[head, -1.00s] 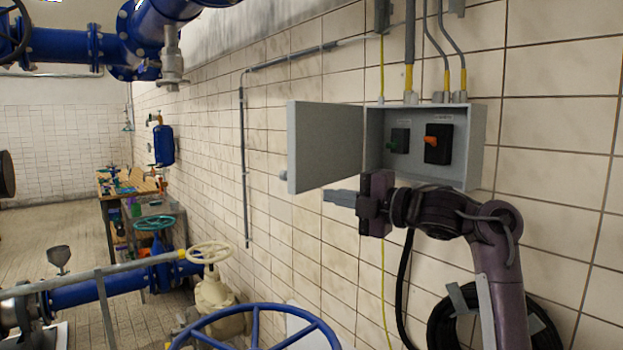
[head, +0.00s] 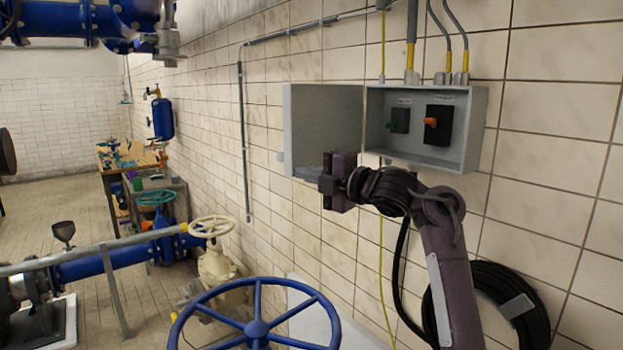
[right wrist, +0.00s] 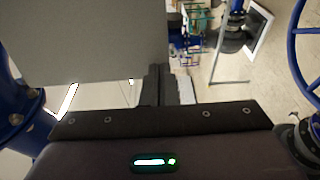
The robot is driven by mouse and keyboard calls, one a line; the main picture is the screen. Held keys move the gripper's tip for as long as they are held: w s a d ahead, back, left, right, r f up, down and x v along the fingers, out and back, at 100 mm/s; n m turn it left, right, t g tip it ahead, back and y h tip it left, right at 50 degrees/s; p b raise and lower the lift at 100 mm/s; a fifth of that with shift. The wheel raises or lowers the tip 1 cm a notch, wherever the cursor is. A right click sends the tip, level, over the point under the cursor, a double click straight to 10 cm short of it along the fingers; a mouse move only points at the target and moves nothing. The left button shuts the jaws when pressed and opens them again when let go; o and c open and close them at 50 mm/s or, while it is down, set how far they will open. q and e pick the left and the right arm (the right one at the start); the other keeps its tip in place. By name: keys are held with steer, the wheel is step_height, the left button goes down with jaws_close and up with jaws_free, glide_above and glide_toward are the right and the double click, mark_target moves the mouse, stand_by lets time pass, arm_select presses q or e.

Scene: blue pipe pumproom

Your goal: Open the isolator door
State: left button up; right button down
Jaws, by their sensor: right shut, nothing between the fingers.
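The isolator door (head: 335,125) is a grey panel that stands swung wide open to the left of its box. A small knob (head: 281,157) shows at its free edge. My right gripper (head: 308,172) is shut and empty at the lower edge of the door. In the right wrist view the door (right wrist: 90,40) fills the upper left, close to the shut fingers (right wrist: 165,85). My left gripper is not in view.
A blue handwheel (head: 257,328) stands low in front, with a cream valve wheel (head: 210,227) behind it. A coiled black hose (head: 510,300) hangs on the wall below the box. Cables enter the box from above.

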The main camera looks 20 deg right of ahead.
mark_target(287, 173)
steer(key=w+a+m+t+h+b, duration=0.1)
steer(key=w+a+h, duration=0.1)
steer(key=w+a+m+t+h+b, duration=0.1)
steer(key=w+a+m+h+b, duration=0.1)
steer(key=shift+w+f+m+h, duration=0.15)
steer(key=shift+w+m+h, duration=0.15)
steer(key=shift+h, duration=0.5)
steer(key=x, duration=0.2)
steer(key=a+x, duration=0.1)
steer(key=x, duration=0.2)
steer(key=shift+s+p, duration=0.15)
steer(key=shift+p, duration=0.25)
steer(key=shift+d+r, duration=0.1)
steer(key=shift+r, duration=0.15)
steer(key=shift+f, duration=0.1)
